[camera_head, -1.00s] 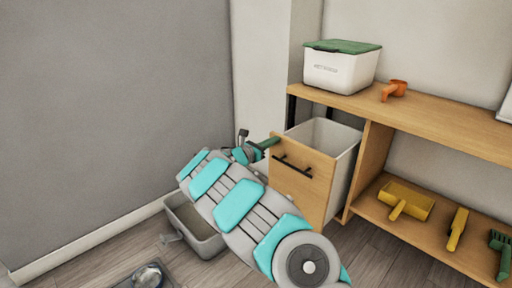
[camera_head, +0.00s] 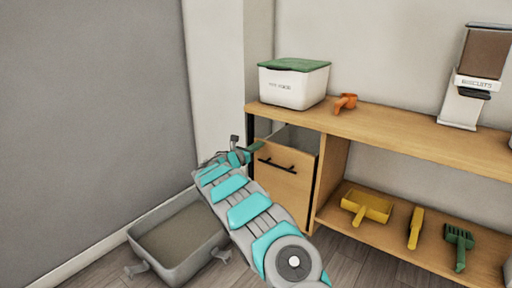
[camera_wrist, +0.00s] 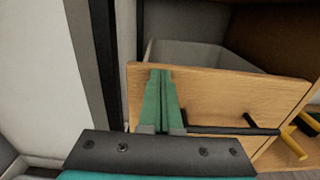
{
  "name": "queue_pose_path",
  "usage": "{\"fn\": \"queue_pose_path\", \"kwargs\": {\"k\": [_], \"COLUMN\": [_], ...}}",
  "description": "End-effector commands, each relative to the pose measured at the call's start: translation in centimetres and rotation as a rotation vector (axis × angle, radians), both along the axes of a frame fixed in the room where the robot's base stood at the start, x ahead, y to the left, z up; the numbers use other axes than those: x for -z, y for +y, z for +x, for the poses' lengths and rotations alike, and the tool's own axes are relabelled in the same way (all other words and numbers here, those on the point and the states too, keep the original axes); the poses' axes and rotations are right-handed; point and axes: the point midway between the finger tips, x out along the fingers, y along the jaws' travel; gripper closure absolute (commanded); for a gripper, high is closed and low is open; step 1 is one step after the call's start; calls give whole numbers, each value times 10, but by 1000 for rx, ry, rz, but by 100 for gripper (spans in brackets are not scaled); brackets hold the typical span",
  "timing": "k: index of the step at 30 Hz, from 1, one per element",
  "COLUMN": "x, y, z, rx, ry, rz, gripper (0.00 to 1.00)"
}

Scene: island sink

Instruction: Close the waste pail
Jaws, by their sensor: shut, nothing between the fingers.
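The waste pail is a pull-out unit with a wooden front (camera_head: 285,188) and a dark bar handle (camera_head: 278,165). It stands partly out of the bench, and the grey bin (camera_head: 296,138) shows behind the front's top edge. In the wrist view the wooden front (camera_wrist: 215,90) fills the middle, with the open bin (camera_wrist: 190,54) behind it. My gripper (camera_head: 256,147) is at the front's upper left corner. In the wrist view its green fingers (camera_wrist: 161,75) are shut together and empty, with tips at the front's upper left part, left of the handle (camera_wrist: 235,130). Whether they touch is unclear.
A wooden bench (camera_head: 400,126) holds a white green-lidded box (camera_head: 292,87), an orange scoop (camera_head: 345,102) and a biscuit dispenser (camera_head: 475,80). Its lower shelf holds a yellow dustpan (camera_head: 366,206) and brushes. A grey tray (camera_head: 180,238) lies on the floor left of my arm.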

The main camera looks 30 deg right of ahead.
Motion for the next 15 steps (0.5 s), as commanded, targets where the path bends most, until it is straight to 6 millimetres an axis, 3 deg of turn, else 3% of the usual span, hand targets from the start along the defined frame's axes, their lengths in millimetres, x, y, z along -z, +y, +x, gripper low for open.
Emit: {"fn": "queue_pose_path", "kwargs": {"k": [9, 15], "x": [-4, -5], "y": [-2, 16], "z": [1, -4], "rx": [-8, -7], "ry": [-4, -5], "rz": [-2, -4], "gripper": [100, 100]}}
